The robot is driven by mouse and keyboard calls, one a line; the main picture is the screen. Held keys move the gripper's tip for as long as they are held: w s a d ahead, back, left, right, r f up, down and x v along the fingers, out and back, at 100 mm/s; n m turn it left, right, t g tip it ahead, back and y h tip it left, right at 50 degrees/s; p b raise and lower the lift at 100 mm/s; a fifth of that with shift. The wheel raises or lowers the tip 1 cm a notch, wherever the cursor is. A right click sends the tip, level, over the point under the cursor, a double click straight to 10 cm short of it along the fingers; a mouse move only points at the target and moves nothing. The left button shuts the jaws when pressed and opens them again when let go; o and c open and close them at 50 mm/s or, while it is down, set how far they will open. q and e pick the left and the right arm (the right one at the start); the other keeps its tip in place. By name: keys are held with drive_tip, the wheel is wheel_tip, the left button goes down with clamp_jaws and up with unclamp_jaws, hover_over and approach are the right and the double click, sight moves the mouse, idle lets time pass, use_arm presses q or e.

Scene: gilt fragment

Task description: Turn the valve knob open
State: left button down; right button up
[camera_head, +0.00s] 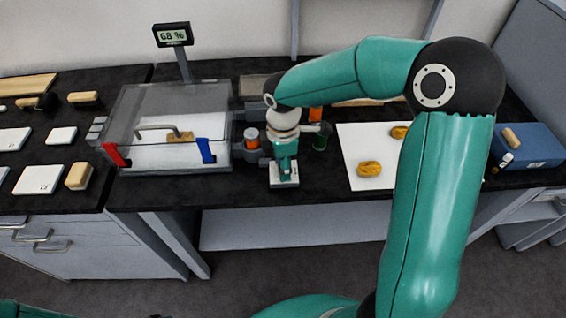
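My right arm comes in from the right and reaches over the bench. Its gripper (285,168) points down just right of the clear chamber (137,112), above a small white block (284,182). The fingers are small and partly hidden, so I cannot tell whether they are open or touching anything. I cannot make out the valve knob for certain; the wrist and gripper cover part of the area beside the chamber. An orange-and-grey cylinder (251,139) stands between chamber and gripper. My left gripper is not in view.
The chamber has a red latch (116,154), a blue latch (206,150) and a display (173,34) reading 68 %. A dark green cylinder (320,142) stands close right of the gripper. A white sheet (355,150) holds yellow pieces. A blue box (530,145) stands far right.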

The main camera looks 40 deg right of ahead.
clamp_jaws()
drive_tip(key=shift+m, duration=0.3)
drive_tip(key=m+b, duration=0.2)
drive_tip(key=m, duration=0.1)
drive_tip(key=shift+m, duration=0.3)
drive_tip(key=m+b, duration=0.1)
drive_tip(key=m, duration=0.3)
drive_tip(key=shift+w+d+m+b, duration=0.1)
drive_tip(key=shift+m+b, duration=0.2)
drive_tip(key=m+b, duration=0.1)
drive_tip(key=m, duration=0.3)
drive_tip(key=m+b, duration=0.1)
drive_tip(key=m, duration=0.4)
drive_tip(key=shift+d, duration=0.1)
drive_tip(key=shift+r, duration=0.1)
